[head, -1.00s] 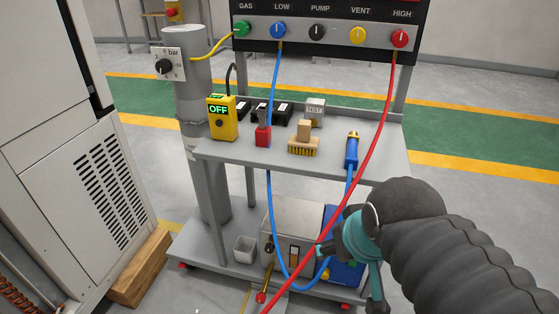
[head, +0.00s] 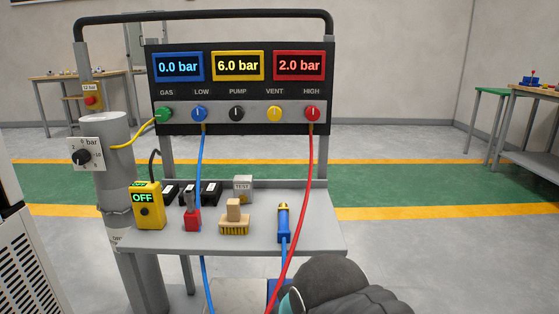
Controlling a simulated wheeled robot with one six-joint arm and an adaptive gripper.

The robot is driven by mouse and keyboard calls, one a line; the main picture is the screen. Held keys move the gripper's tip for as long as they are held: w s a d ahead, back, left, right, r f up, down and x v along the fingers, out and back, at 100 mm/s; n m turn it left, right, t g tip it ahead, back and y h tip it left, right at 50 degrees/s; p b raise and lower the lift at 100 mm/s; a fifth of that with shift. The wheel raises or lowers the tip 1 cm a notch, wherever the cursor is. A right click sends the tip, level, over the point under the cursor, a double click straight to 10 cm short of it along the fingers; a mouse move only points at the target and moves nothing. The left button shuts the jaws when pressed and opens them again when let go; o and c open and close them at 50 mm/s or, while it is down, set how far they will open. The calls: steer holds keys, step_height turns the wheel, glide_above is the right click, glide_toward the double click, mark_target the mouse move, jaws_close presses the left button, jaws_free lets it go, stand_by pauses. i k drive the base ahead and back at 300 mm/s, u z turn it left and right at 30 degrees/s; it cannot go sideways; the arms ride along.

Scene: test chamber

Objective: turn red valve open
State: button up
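The red valve (head: 312,114) is a round knob under the label HIGH, at the right end of the knob row on the panel (head: 253,90). Its white mark stands about upright. A red hose (head: 305,180) runs down from it. The red display (head: 298,65) above reads 2.0 bar. Part of my dark-sleeved arm shows at the bottom edge, well below the valve. My gripper itself is not in view.
Green, blue, black and yellow knobs sit left of the red one. A grey cylinder (head: 116,185) stands left.

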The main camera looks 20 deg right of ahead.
mark_target(312, 113)
steer(key=k, duration=0.5)
steer(key=u, duration=1.65)
steer(key=i, duration=1.2)
steer(key=z, duration=1.95)
